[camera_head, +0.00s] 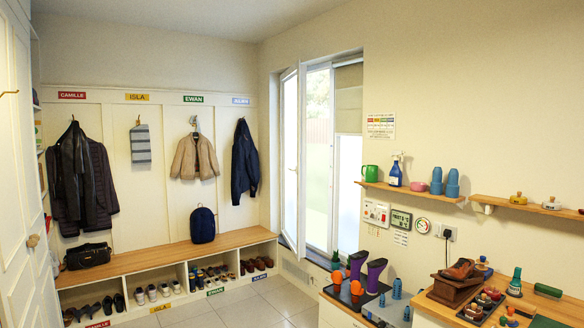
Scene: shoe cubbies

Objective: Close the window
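The window (319,150) is a tall white-framed opening in the right wall, near the room's back corner. Its white sash (301,150) stands swung out of the frame into the room, so the window is open. A small handle (293,170) shows on the sash. A pale blind (348,100) covers the upper right part of the opening. Neither of my grippers shows in this view.
A wooden bench (150,262) with shoe cubbies runs along the back wall, with a dark backpack (203,226) on it. A cluttered counter (335,312) and wall shelves (412,191) are at right. Tiled floor (252,308) is clear in the middle.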

